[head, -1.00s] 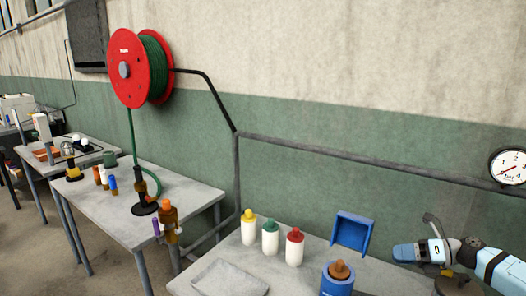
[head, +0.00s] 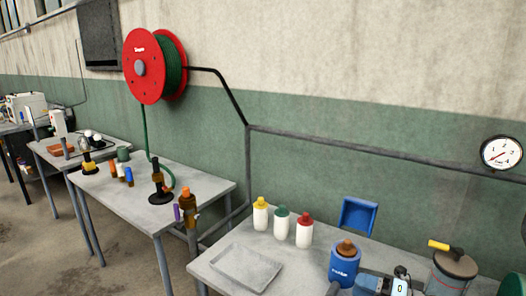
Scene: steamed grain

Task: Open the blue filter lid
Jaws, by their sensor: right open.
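A blue canister (head: 344,272) with a brown knob on top stands on the near table, low right of centre; its lettering is too small to read. Whether this is the blue filter cannot be told for sure. A blue open-fronted box (head: 358,216) stands behind it, near the wall. My right gripper (head: 358,287) is at the bottom edge beside the canister's lower right, open; its fingers are mostly cut off, so contact cannot be told. My left gripper is not in view.
A grey canister (head: 452,272) with a dark lid and yellow handle stands to the right. Bottles with yellow (head: 260,214), green (head: 281,228) and red (head: 304,230) caps stand left of the blue canister. A shallow grey tray (head: 247,279) lies in front of them.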

